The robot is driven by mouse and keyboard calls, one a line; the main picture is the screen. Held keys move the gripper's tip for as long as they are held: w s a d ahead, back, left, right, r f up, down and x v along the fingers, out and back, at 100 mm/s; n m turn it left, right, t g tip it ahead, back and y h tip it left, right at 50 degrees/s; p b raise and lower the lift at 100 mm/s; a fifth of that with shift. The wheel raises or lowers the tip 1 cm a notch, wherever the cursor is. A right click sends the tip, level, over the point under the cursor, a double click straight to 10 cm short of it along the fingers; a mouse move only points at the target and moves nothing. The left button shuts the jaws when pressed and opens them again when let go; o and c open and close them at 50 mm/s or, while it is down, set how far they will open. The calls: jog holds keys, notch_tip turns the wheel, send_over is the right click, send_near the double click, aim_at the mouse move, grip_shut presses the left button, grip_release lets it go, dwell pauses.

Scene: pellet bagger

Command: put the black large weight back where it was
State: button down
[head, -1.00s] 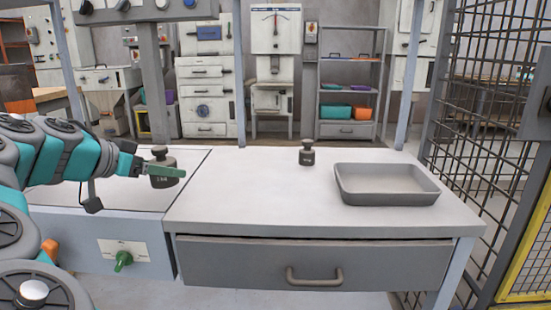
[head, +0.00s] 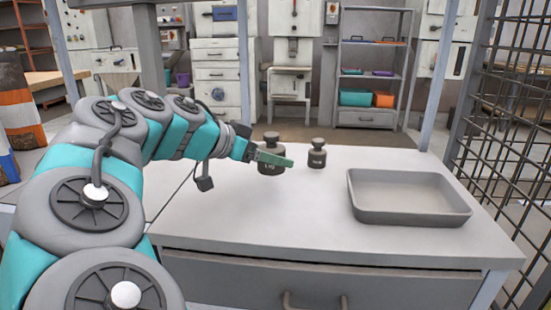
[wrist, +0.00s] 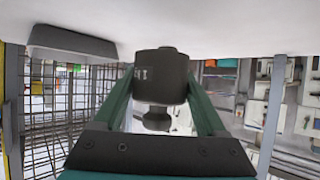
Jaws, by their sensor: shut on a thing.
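The large black weight (head: 270,169) is upright, with a knobbed top and pale markings on its body. The wrist view, which is upside down, shows the same weight (wrist: 160,70) between the two fingers. It is over the table (head: 290,225), left of a smaller dark weight (head: 317,156). I cannot tell whether its base touches the top. The smaller weight stands upright, apart from my gripper.
A grey tray (head: 408,214), empty, sits on the right of the table. A drawer (head: 235,280) is under the front edge. A wire mesh fence (head: 520,150) stands at the right. The table's middle front is clear. Cabinets and shelves stand behind.

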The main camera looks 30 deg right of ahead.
jog(key=w+d, duration=0.1)
jog(key=w, duration=0.3)
jog(key=w+d+p, duration=0.1)
jog(key=w+d, duration=0.1)
jog(key=w, duration=0.1)
jog(key=w+d+f, duration=0.1)
jog(key=w+d, duration=0.1)
jog(key=w, duration=0.2)
jog(key=shift+w+d, duration=0.25)
jog(key=shift+w, duration=0.05)
jog(key=shift+f, duration=1.75)
jog(key=shift+f, duration=0.15)
grip_release()
jog(key=v, duration=1.2)
